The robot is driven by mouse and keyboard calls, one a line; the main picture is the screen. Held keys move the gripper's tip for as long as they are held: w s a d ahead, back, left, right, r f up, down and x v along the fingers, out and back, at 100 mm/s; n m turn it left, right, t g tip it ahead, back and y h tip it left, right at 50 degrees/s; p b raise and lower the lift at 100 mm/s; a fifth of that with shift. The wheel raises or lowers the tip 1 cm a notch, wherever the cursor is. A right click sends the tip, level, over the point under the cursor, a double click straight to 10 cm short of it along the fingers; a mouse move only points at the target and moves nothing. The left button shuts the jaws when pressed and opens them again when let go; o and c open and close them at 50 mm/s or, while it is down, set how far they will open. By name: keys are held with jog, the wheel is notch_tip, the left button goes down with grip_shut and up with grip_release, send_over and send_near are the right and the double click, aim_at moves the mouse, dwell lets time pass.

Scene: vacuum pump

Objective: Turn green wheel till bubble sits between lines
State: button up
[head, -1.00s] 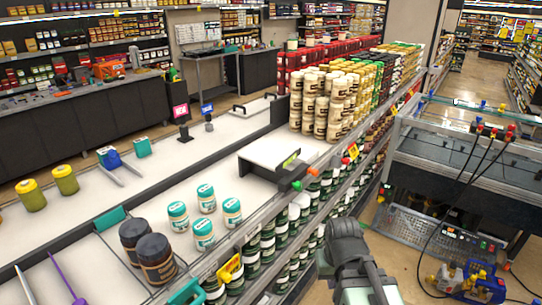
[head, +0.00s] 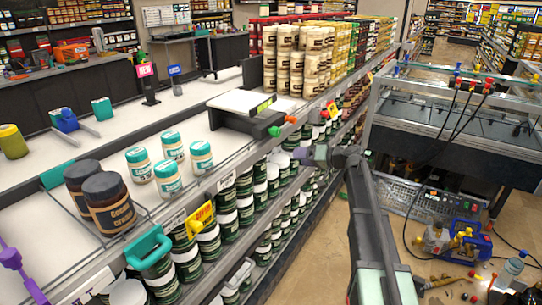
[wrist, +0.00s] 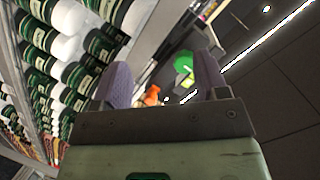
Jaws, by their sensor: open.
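The green wheel (head: 274,131) is a small knob on the front edge of the white-topped box (head: 243,102) on the shelf. In the wrist view the green wheel (wrist: 183,65) appears between my fingers, beyond their tips. An orange-red knob (head: 291,119) sits beside the wheel, and an orange part (wrist: 152,95) shows in the wrist view. My gripper (head: 308,155) is open and empty, right of and below the wheel, apart from it.
Stacked cream jars (head: 297,60) stand behind the box. Teal-lidded jars (head: 167,177) and dark jars (head: 107,203) stand left on the shelf. Green jars (head: 230,210) fill the shelves below its rail. A blue and yellow pump (head: 455,240) is on the floor at right.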

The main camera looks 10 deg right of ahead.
aim_at(279, 133)
jog(key=w+r+n+t+y, duration=0.1)
jog(key=w+r+n+t, duration=0.15)
jog(key=w+r, duration=0.2)
jog(key=shift+m+t, duration=0.25)
jog(key=shift+m, duration=0.1)
jog(key=x, duration=0.9)
jog(key=shift+a+r+p, duration=0.35)
jog(key=shift+a+p, duration=0.05)
jog(key=shift+a, duration=0.1)
jog(key=c, duration=0.9)
